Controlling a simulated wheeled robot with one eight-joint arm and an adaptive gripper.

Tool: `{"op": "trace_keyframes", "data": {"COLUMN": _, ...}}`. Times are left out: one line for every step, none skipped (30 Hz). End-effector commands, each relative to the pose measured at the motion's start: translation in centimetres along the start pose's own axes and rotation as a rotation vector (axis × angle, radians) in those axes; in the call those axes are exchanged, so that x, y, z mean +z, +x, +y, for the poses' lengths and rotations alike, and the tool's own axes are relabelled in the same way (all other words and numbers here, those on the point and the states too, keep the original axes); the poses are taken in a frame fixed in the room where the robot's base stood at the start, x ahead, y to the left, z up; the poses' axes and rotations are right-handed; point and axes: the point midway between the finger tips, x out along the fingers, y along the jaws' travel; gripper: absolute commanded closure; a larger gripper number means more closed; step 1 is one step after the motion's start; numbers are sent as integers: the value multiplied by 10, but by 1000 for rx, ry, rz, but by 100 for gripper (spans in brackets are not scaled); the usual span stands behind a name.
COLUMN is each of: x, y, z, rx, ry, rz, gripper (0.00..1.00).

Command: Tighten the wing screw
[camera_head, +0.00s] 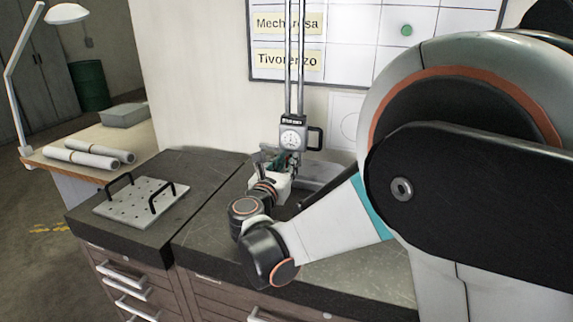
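A height gauge with twin upright columns (295,60) stands on the dark bench top, with a round white dial (292,138) on its slider and a black handle at its right. The wing screw cannot be made out; it is too small or hidden behind my wrist and gripper. My gripper (279,160) is just below the dial, close to the lower part of the gauge. Its fingers are small and overlap the gauge parts, so I cannot tell whether they touch anything or are open or shut.
A perforated metal plate with two black handles (141,201) lies on the bench at the left. Rolled papers (88,154), a grey box (124,114) and a white lamp (66,13) are on the wooden table behind. My arm covers the right side. The bench front has drawers.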

Motion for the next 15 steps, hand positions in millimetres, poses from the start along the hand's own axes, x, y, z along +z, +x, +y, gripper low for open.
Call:
{"op": "trace_keyframes", "data": {"x": 0, "y": -3, "z": 0, "rx": 1, "ry": 0, "rz": 0, "gripper": 78}}
{"op": "trace_keyframes", "data": {"x": 0, "y": -5, "z": 0, "rx": 1, "ry": 0, "rz": 0, "gripper": 78}}
{"op": "trace_keyframes", "data": {"x": 0, "y": -8, "z": 1, "rx": 2, "ry": 0, "rz": 0, "gripper": 78}}
{"op": "trace_keyframes", "data": {"x": 0, "y": -10, "z": 1, "rx": 2, "ry": 0, "rz": 0, "gripper": 78}}
{"op": "trace_keyframes", "data": {"x": 0, "y": -13, "z": 1, "rx": 3, "ry": 0, "rz": 0, "gripper": 78}}
{"op": "trace_keyframes", "data": {"x": 0, "y": -16, "z": 1, "rx": 3, "ry": 0, "rz": 0, "gripper": 78}}
{"op": "trace_keyframes", "data": {"x": 0, "y": -18, "z": 1, "rx": 2, "ry": 0, "rz": 0, "gripper": 78}}
{"op": "trace_keyframes", "data": {"x": 0, "y": -20, "z": 0, "rx": 2, "ry": 0, "rz": 0, "gripper": 78}}
{"op": "trace_keyframes", "data": {"x": 0, "y": -23, "z": 0, "rx": 1, "ry": 0, "rz": 0, "gripper": 78}}
{"op": "trace_keyframes", "data": {"x": 0, "y": -25, "z": 0, "rx": 1, "ry": 0, "rz": 0, "gripper": 78}}
{"op": "trace_keyframes", "data": {"x": 0, "y": -27, "z": 0, "rx": 1, "ry": 0, "rz": 0, "gripper": 78}}
{"op": "trace_keyframes", "data": {"x": 0, "y": -30, "z": 0, "rx": 2, "ry": 0, "rz": 0, "gripper": 78}}
{"op": "trace_keyframes", "data": {"x": 0, "y": -32, "z": 1, "rx": 2, "ry": 0, "rz": 0, "gripper": 78}}
{"op": "trace_keyframes", "data": {"x": 0, "y": -34, "z": 1, "rx": 3, "ry": 0, "rz": 0, "gripper": 78}}
{"op": "trace_keyframes", "data": {"x": 0, "y": -37, "z": 1, "rx": 2, "ry": 0, "rz": 0, "gripper": 78}}
